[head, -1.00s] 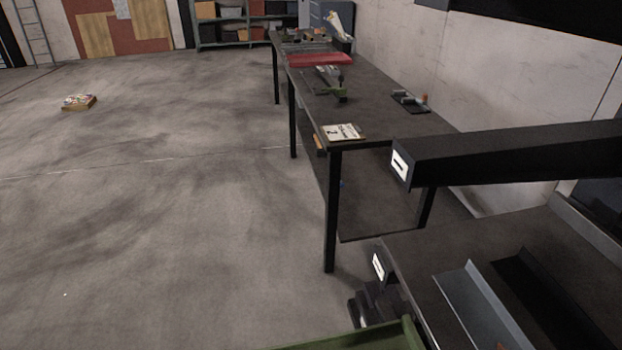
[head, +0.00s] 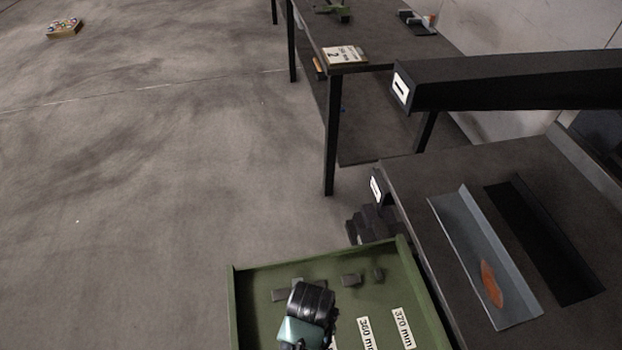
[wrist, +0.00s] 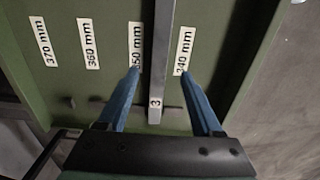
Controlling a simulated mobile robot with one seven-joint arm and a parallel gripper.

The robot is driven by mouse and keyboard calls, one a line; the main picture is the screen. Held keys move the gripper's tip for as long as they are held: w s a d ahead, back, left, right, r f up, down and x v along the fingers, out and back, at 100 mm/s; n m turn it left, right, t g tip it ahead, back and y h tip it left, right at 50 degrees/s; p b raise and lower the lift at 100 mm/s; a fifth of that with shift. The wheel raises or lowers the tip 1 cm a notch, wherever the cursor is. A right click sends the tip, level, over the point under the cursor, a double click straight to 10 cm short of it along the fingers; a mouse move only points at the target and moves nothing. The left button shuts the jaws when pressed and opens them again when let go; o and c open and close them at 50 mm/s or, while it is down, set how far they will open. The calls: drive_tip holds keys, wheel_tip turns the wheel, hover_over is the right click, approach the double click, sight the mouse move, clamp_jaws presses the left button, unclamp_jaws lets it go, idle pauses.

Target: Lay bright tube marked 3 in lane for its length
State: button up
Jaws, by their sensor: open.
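The tube marked 3 (wrist: 157,80) is a long grey bar in the wrist view, with a small 3 label near its lower end. It runs between the fingers of my gripper (wrist: 160,74), which are open, with a gap on each side. The tube lies over the green tray (wrist: 70,75), between the label partly reading 50 mm (wrist: 135,45) and the 340 mm label (wrist: 184,48). I cannot tell whether it rests on the tray floor. In the head view my wrist is over the tray (head: 235,300); the fingertips and tube are hidden there.
A grey angled channel (head: 465,235) with an orange patch and a black channel (head: 540,235) lie on the bench right of the tray. A black beam (head: 510,80) crosses above. A table (head: 390,62) stands behind.

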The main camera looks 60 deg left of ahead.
drive_tip(key=shift+r, duration=1.55)
